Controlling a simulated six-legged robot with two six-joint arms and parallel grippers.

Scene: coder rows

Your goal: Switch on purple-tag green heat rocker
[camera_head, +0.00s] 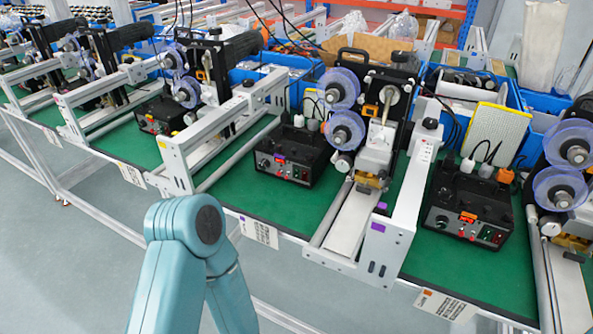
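A black control box (290,165) stands on the green bench mat in the middle, behind a front-edge label card (258,232) with a purple patch at its left end. The box front has a small lit display, knobs and small switches at its right end. The green heat rocker is too small to make out there, nor whether it is on. Purple tags (378,227) also mark the white frame of the coder to the box's right. A teal arm link of mine rises in front of the bench. Neither gripper is in view.
Another black control box (466,212) stands to the right, behind an orange-marked card (445,305). A third box (160,115) is at the left. White rails (185,155) and a coder with blue-purple reels (345,130) flank the middle box. Open green mat (270,203) lies before it.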

